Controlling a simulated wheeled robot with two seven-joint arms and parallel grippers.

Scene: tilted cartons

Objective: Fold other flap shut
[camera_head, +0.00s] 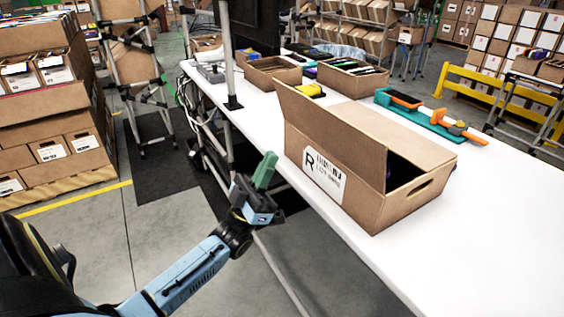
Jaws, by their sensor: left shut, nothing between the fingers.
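An open brown carton (405,208) stands on the white table, with a printed white label on its near long side. Its near long flap (330,125) stands up, leaning slightly outward. The other flap (415,146), on the far side, lies roughly level over the top. A gap between the flaps shows a dark inside at the right end, above the hand hole. My left gripper (265,172), with green fingers, is shut and empty. It is left of the carton, off the table's near edge, and appears apart from it. My right gripper is not in view.
The white table (480,245) has bare room right of and in front of the carton. A teal and orange tape dispenser (430,118) lies behind it. Open boxes (352,78) stand farther back. A grey post (228,55) rises at the table's left edge.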

